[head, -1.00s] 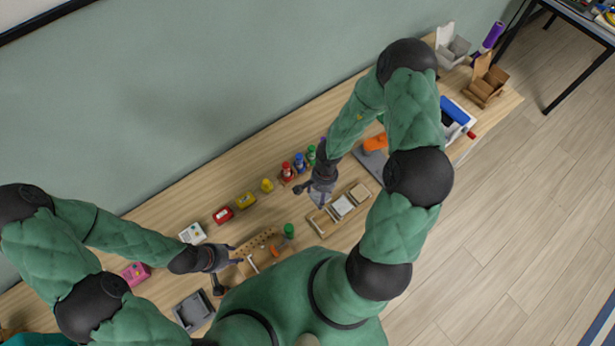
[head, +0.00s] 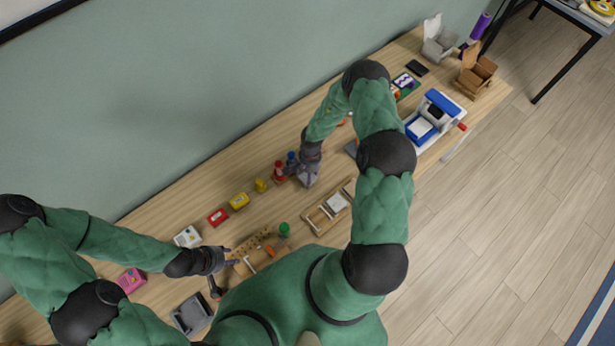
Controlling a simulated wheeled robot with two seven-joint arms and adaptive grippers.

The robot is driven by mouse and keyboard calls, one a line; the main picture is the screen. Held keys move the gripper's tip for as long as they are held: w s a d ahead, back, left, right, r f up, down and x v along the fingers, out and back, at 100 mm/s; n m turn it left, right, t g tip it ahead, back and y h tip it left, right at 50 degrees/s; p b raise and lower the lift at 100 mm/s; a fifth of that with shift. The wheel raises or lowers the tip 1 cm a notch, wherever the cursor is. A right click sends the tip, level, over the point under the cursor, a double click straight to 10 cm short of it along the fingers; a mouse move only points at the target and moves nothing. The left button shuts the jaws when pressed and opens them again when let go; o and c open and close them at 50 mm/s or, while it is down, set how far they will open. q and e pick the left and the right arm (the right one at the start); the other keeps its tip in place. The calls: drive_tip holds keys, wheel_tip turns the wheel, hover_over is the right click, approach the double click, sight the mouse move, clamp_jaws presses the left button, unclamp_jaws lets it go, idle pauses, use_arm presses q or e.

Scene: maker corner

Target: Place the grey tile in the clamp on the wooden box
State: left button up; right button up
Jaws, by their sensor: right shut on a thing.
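My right gripper (head: 306,168) is shut on a small flat grey piece that looks like the grey tile (head: 308,178). It is over the table, just above and left of a wooden tray (head: 313,229) in the picture, beside small red and blue bottles. A pale square tile (head: 337,203) lies in that tray. My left gripper (head: 231,258) is beside a wooden block with holes (head: 250,243); its fingers look apart, with nothing clearly between them. I cannot clearly make out the clamp or which object is the wooden box.
A red bottle (head: 280,171) and a blue bottle (head: 292,158) stand close to my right gripper. A green-topped item (head: 284,229) stands by the holed block. A grey tray (head: 192,314) lies at lower left. A blue-and-white machine (head: 437,117) and brown box (head: 476,75) are at right.

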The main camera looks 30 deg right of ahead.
drive_tip(key=shift+f, duration=0.7)
drive_tip(key=shift+f, duration=0.1)
drive_tip(key=o, duration=0.9)
drive_tip(key=shift+c, duration=0.2)
